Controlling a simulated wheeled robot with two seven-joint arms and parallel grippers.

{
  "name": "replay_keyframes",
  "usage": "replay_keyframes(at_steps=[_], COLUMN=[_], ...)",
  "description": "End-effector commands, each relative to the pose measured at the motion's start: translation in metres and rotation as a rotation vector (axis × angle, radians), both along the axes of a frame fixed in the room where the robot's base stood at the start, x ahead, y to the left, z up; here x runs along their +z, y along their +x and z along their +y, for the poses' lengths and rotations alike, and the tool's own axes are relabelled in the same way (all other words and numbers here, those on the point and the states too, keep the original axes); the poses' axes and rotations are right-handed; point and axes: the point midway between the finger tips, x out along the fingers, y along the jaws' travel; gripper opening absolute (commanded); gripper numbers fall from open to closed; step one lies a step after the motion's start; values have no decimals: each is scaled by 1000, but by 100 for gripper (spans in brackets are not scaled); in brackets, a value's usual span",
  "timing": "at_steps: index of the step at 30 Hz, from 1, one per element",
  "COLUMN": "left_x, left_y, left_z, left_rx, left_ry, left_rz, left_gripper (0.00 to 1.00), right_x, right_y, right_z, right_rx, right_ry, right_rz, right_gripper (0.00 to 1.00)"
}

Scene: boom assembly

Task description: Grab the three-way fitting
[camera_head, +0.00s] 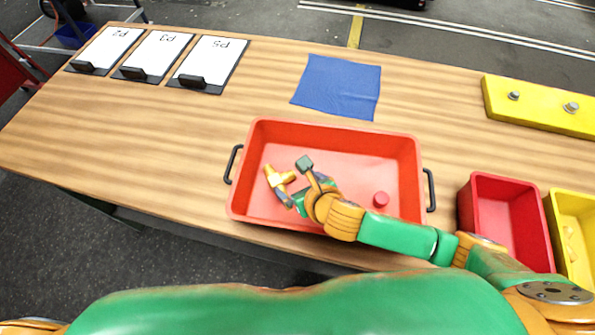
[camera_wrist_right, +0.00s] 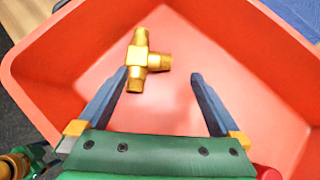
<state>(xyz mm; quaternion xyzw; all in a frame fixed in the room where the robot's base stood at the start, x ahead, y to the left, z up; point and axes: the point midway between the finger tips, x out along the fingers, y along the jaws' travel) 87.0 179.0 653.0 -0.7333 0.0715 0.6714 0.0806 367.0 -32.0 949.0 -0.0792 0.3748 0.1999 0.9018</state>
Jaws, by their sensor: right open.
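The three-way fitting (camera_wrist_right: 143,61) is a brass-coloured T-shaped piece lying on the floor of the red tray. In the head view the fitting (camera_head: 276,176) is in the left part of the tray, just beyond my right gripper (camera_head: 284,194). In the right wrist view my right gripper (camera_wrist_right: 159,80) is open, with its two dark fingers spread apart. The fitting shows ahead of and partly between the fingertips, nearer the left one; I cannot tell if they touch. My left gripper is not in view.
The red tray (camera_head: 410,150) has raised walls and black side handles. A small red cylinder (camera_head: 380,199) lies inside it. A red bin (camera_head: 487,179) and a yellow bin (camera_head: 557,193) stand at right. A blue cloth (camera_head: 340,87), clipboards (camera_head: 208,62) and a yellow block (camera_head: 535,104) lie behind.

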Motion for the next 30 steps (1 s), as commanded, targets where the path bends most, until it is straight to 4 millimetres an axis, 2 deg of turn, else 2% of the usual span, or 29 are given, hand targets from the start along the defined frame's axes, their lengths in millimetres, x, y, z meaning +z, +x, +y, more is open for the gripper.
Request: replay_keyframes(at_steps=[7, 9, 18, 27, 28, 30], left_x=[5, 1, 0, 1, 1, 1], left_y=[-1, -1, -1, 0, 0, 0], left_z=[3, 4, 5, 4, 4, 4], left_rx=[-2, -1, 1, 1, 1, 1], left_ry=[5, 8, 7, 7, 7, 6], left_rz=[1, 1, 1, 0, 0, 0], left_gripper=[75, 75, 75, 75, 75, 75], right_x=[-17, -27, -32, -32, -31, -31], right_y=[29, 35, 41, 41, 41, 41], right_z=[17, 20, 23, 23, 23, 23], right_rx=[-4, -4, -2, -3, -3, -3], right_ry=[4, 5, 5, 6, 7, 7], right_rz=[2, 1, 0, 0, -2, -2], right_gripper=[100, 100, 100, 19, 14, 14])
